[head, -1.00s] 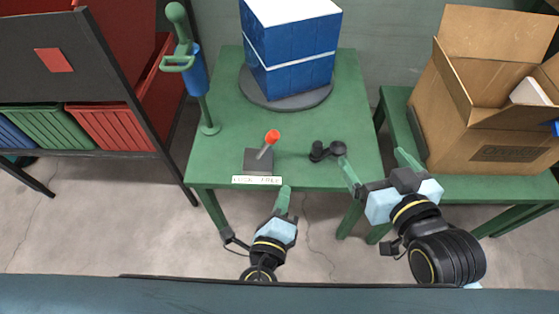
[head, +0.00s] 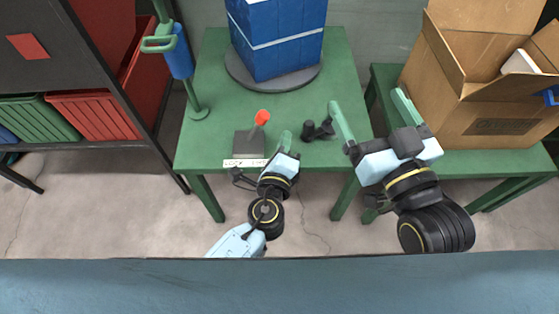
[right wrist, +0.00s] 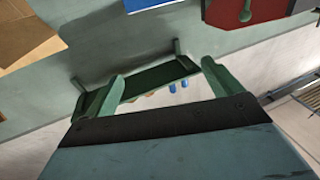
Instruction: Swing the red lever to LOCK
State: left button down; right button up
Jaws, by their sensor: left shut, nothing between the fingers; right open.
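The lever has a red knob (head: 262,117) on a short stalk over a dark grey base (head: 249,144), at the front of the green table. The stalk leans to the right. A pale label strip (head: 245,162) lies in front of the base; its words are too small to read surely. My left gripper (head: 286,138) is shut and empty, just right of the lever base and below the knob; I cannot tell if it touches. My right gripper (head: 371,112) is open and empty at the table's right side. Its spread green fingers show in the right wrist view (right wrist: 160,85).
A blue box (head: 278,45) stands on a dark round plate (head: 240,75) at the back. A black object (head: 318,131) lies between my grippers. A green post with a blue cylinder (head: 179,55) stands left. An open cardboard box (head: 490,112) is on the right bench.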

aim_at(255, 128)
pick_arm(q)
jog(key=shift+w+a+r+p, duration=0.2)
jog(key=shift+w+a+r, duration=0.1)
jog(key=shift+a, duration=0.25)
jog(key=shift+w+a+r+p, duration=0.2)
jog(key=shift+w+a, duration=0.1)
jog(key=shift+a, duration=0.25)
jog(key=shift+w+a+r+p, duration=0.2)
jog(key=shift+w+a, duration=0.1)
jog(key=shift+a, duration=0.25)
pick_arm(e)
jog(key=shift+s+d+f+g+h, duration=0.1)
jog(key=shift+d+f+g+h, duration=0.15)
jog(key=shift+f+g, duration=0.6)
jog(key=shift+s+d+f+g+h, duration=0.2)
jog(key=shift+f+g, duration=0.25)
jog(key=shift+f, duration=0.65)
jog(key=shift+w+a+r, duration=0.1)
jog(key=shift+w+a, duration=0.05)
jog(key=shift+w, duration=0.05)
